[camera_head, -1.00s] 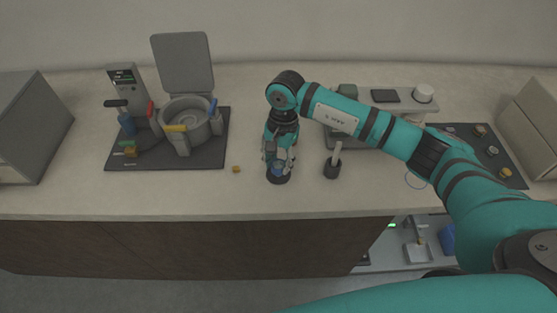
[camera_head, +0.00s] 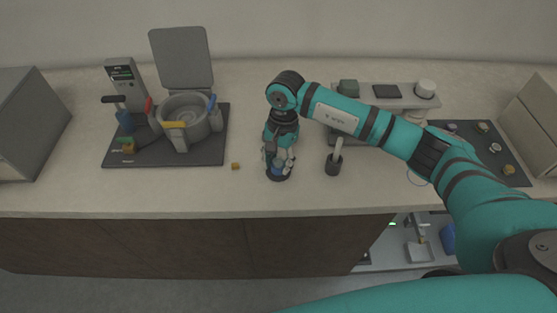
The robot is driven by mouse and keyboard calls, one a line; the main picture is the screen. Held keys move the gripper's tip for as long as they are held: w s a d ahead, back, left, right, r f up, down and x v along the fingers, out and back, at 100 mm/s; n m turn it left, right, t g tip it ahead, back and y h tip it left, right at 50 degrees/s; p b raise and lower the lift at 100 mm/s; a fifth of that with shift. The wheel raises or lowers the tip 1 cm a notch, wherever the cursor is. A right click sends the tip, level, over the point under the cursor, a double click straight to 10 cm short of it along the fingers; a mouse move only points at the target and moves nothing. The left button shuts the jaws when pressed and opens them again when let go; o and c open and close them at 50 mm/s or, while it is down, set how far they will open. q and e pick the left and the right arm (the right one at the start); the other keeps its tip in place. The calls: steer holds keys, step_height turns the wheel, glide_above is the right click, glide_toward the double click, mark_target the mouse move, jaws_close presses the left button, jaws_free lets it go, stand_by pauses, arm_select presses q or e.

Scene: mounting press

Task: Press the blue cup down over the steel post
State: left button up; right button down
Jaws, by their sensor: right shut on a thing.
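My right gripper (camera_head: 279,160) points down near the front of the counter and is shut on the small blue cup (camera_head: 277,171). The fingers cover much of the cup. A dark round base (camera_head: 276,178) sits on the counter directly below it. The steel post is not clearly visible there; the cup and fingers hide whatever stands on the base. I cannot tell how far down the cup sits. My left gripper is not in view.
A dark holder (camera_head: 333,166) with a pale upright stick stands close to the right. A small orange cube (camera_head: 235,166) lies to the left. Farther left, a grey lidded machine (camera_head: 184,115) stands on a dark mat (camera_head: 206,155). A grey shelf (camera_head: 400,102) stands behind my arm.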

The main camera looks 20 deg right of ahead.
steer(key=shift+f, duration=0.15)
steer(key=shift+c, duration=2.4)
jaws_free()
steer(key=shift+r+p, duration=1.75)
steer(key=shift+r, duration=2.35)
